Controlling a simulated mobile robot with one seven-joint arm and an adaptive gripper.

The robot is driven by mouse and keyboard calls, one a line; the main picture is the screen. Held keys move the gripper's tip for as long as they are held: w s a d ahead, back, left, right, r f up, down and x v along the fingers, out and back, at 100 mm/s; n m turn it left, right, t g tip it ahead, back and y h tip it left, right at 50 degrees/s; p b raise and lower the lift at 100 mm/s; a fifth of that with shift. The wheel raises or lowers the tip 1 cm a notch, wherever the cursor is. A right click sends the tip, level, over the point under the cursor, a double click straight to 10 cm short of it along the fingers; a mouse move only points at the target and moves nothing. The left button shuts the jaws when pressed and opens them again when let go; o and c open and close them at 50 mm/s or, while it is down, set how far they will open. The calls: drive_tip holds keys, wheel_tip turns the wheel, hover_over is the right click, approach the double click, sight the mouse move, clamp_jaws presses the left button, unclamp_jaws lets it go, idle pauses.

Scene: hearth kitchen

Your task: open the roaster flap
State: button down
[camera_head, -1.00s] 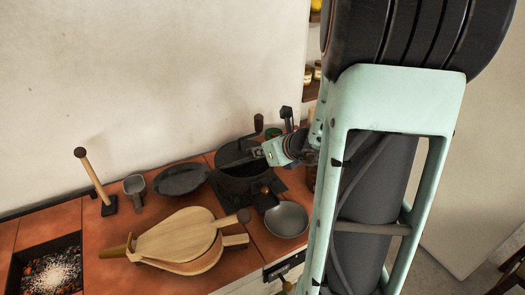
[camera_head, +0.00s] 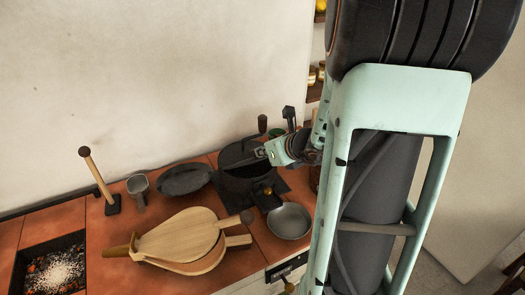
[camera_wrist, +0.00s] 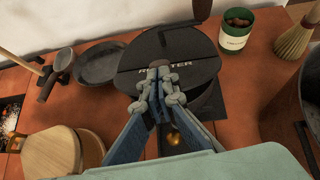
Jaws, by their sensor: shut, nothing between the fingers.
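The roaster (camera_head: 240,180) is a dark round drum standing on the tiled counter. In the wrist view its round black top (camera_wrist: 150,47) bears pale lettering, partly covered by my fingers. A seam crosses the top, with a front section (camera_wrist: 205,82) on my side of it. I cannot tell whether the flap is raised. A brass knob (camera_wrist: 172,138) shows low on the roaster's front. My gripper (camera_wrist: 160,68) is shut and empty, its fingertips over the top near the seam. It also shows above the roaster in the head view (camera_head: 264,154). Contact is unclear.
A dark pan (camera_head: 182,180) lies left of the roaster, and a grey bowl (camera_head: 289,221) sits in front. Wooden bellows (camera_head: 180,238) lie front left. A green can (camera_wrist: 236,32) and a brush (camera_wrist: 295,40) stand at right in the wrist view. The wall is behind.

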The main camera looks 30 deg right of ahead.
drive_tip(key=shift+w+r+g+p, duration=0.55)
drive_tip(key=shift+r+g+p, duration=0.05)
drive_tip(key=shift+p, duration=1.85)
drive_tip(key=shift+w+r+g+p, duration=0.15)
drive_tip(key=shift+w+g+p, duration=0.25)
drive_tip(key=shift+p, duration=0.95)
drive_tip(key=shift+s, duration=0.1)
